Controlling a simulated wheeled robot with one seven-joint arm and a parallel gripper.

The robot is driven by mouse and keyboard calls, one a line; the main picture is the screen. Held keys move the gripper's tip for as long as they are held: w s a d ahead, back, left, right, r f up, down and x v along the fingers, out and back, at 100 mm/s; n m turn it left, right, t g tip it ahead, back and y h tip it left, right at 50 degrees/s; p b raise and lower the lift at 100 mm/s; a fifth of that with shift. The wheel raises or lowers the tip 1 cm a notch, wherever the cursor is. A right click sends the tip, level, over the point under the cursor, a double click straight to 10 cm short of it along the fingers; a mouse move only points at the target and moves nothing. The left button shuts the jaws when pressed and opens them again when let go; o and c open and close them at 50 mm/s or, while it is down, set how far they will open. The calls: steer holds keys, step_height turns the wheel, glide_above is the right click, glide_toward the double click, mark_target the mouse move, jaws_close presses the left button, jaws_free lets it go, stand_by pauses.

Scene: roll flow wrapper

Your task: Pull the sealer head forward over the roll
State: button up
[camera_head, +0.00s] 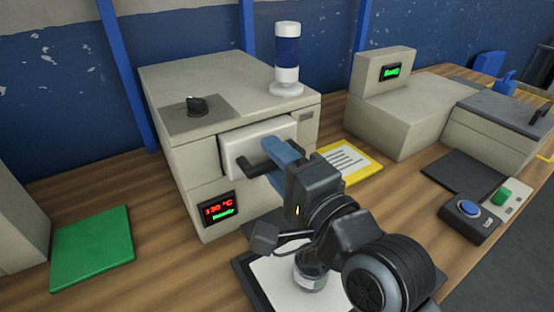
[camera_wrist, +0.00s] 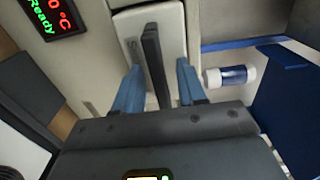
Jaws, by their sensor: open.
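The sealer head (camera_head: 262,138) is a cream block set in the front of the beige machine (camera_head: 200,85); it also shows in the wrist view (camera_wrist: 125,22). A dark bar handle (camera_head: 252,163) stands out from its face. My gripper (camera_head: 280,160) is open at the handle. In the wrist view its blue fingers (camera_wrist: 158,88) lie on either side of the dark handle (camera_wrist: 152,55), with a visible gap at least on the right. The roll (camera_head: 311,277) seems to be the small labelled cylinder below the machine front, partly hidden by my arm.
The machine's display (camera_head: 218,209) reads 130 °C and Ready. A blue-and-white stack light (camera_head: 287,60) stands on top. A white plate (camera_head: 268,275) in a dark frame lies below. A green mat (camera_head: 92,248) is left; a button box (camera_head: 468,218) is right.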

steer(key=shift+c, duration=0.3)
jaws_close()
